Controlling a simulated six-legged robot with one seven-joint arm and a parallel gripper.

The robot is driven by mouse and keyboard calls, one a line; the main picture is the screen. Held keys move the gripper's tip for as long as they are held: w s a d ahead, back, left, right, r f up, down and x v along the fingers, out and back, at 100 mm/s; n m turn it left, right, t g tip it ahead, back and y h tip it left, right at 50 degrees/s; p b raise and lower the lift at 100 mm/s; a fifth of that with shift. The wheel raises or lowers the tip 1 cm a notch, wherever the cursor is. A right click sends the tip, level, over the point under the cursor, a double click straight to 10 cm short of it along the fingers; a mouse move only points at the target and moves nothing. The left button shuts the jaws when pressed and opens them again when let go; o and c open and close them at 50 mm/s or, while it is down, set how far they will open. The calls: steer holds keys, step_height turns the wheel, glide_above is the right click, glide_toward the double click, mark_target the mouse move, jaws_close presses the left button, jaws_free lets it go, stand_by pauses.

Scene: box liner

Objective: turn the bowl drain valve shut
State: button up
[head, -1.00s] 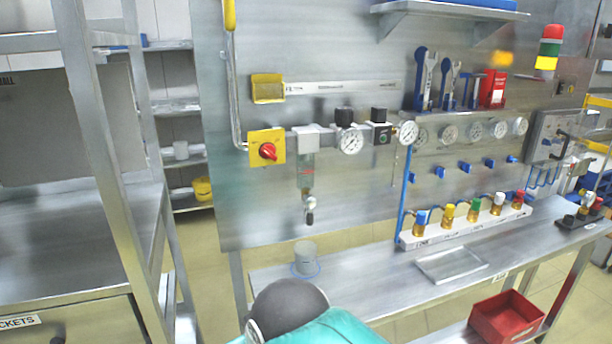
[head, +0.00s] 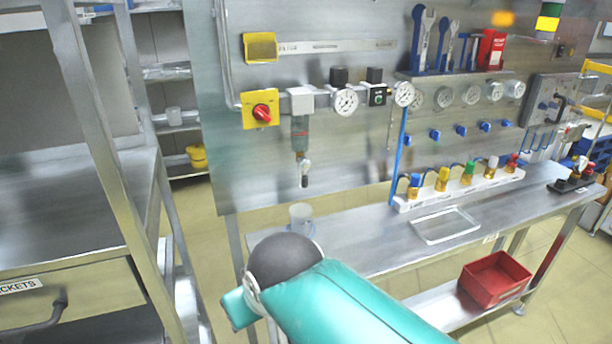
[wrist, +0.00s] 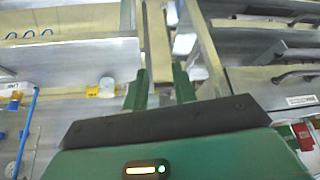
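The bowl drain valve (head: 304,172) is a small metal fitting with a dark-tipped lever. It hangs under the greenish clear filter bowl (head: 299,132) on the steel panel in the head view. The lever points down. My gripper (wrist: 160,84) shows in the wrist view with its two green fingers apart and nothing between them. In the head view my teal arm with its dark round joint is low in front of the bench, below the valve, and my fingers cannot be made out there. The gripper is not touching the valve.
A clear cup (head: 301,218) stands on the steel bench (head: 370,238) below the valve. A red rotary switch (head: 261,112) and a gauge (head: 345,102) are near the bowl. A steel rack post (head: 95,140) stands left. A red bin (head: 495,279) sits on the lower shelf.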

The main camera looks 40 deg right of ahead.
steer(key=shift+o, duration=0.9)
steer(key=w+d+m+t+h, duration=0.1)
steer(key=w+d+t+h, duration=0.1)
steer(key=w+d, duration=0.6)
steer(key=shift+d+r+m+t+h, duration=0.2)
steer(key=shift+d+m+t+h, duration=0.1)
steer(key=shift+d+m+t, duration=0.1)
steer(key=n+t+y, duration=0.1)
steer(key=t, duration=0.8)
glide_toward(307, 181)
steer(key=w, duration=0.7)
steer(key=w+d, duration=0.1)
steer(key=w, duration=0.3)
steer(key=shift+f, duration=0.25)
steer(key=shift+c, duration=0.3)
jaws_close()
